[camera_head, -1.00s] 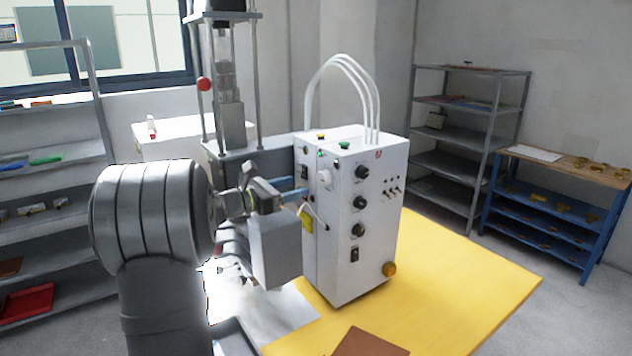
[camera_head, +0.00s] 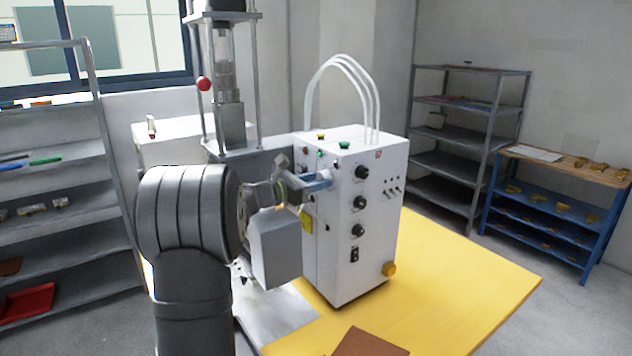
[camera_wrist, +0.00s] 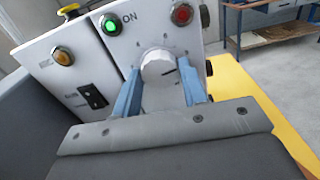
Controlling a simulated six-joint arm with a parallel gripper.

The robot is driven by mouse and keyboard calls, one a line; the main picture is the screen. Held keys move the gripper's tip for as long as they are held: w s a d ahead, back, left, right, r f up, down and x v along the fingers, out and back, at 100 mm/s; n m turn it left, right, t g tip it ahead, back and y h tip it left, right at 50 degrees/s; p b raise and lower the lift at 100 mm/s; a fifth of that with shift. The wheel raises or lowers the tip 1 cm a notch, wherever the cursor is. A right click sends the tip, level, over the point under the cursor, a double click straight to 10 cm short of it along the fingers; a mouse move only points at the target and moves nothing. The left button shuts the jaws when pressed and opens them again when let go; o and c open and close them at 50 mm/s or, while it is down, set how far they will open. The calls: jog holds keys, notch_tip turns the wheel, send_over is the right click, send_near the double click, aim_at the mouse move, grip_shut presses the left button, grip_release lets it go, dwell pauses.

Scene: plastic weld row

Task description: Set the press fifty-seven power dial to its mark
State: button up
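The white power dial (camera_wrist: 158,68) is on the front panel of the white control box (camera_head: 340,255). A dark pointer line on the dial points right, and small tick marks surround it. I cannot tell which tick is the mark. My gripper (camera_wrist: 157,80) has its two blue fingers on either side of the dial, with a narrow gap seeming to show at each side. In the head view my gripper (camera_head: 322,180) reaches the panel from the left and mostly hides the dial. No press number is readable.
A lit green lamp (camera_wrist: 111,26) marked ON, an orange lamp (camera_wrist: 63,57) and a black switch (camera_wrist: 93,96) sit near the dial. A yellow tag (camera_head: 307,220) hangs below my gripper. Black knobs (camera_head: 360,202) line the box's right face. The yellow table (camera_head: 460,285) is mostly clear.

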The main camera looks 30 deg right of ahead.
jog(key=shift+c, duration=0.7)
